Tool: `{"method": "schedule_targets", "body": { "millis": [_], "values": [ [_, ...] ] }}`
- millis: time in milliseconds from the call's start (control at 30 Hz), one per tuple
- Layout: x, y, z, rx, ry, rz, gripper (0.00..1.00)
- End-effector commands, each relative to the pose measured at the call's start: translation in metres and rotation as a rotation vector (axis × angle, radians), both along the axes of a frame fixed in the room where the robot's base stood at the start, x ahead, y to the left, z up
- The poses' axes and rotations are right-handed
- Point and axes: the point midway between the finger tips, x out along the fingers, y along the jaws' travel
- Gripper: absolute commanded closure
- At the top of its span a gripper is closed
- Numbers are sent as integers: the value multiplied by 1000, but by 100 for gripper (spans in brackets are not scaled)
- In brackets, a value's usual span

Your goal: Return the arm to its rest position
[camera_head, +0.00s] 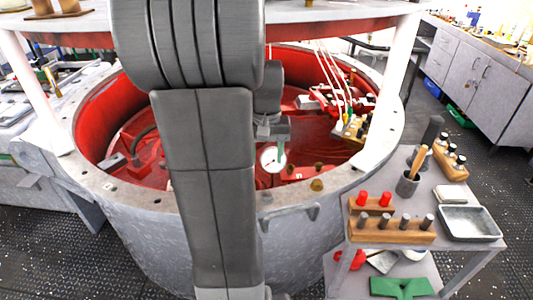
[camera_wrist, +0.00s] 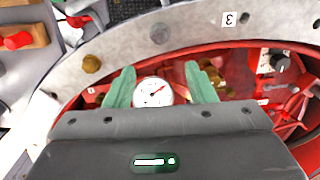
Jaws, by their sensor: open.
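My arm comes down the middle of the head view and hides part of the scene. My gripper (camera_head: 280,145) is over the red interior of a round metal vessel (camera_head: 170,228). In the wrist view its two green fingers (camera_wrist: 160,68) are spread apart. A white round dial gauge (camera_wrist: 153,92) with a red needle shows between them, nearer the left finger. The gauge also shows in the head view (camera_head: 271,159), just beside and below the fingers. I cannot tell how far it lies from the fingers.
White posts (camera_head: 390,90) and an upper shelf (camera_head: 330,12) stand around the vessel. Red fittings with white cables (camera_head: 335,98) are at its right inside. A side cart (camera_head: 450,190) at right holds a wooden rack (camera_head: 392,233), a metal tray (camera_head: 469,223) and a tool cup (camera_head: 407,184).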

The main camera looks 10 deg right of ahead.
Motion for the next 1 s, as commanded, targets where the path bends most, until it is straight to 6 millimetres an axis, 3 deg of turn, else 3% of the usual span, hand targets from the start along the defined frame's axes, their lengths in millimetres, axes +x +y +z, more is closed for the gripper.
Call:
{"method": "schedule_targets", "body": {
  "millis": [467, 567, 1000],
  "values": [
    [0, 0, -8, 1, 4, 0, 50],
    [0, 0, -20, 1, 4, 0, 50],
    [-1, 0, -105, 1, 5, 0, 50]
  ]
}}
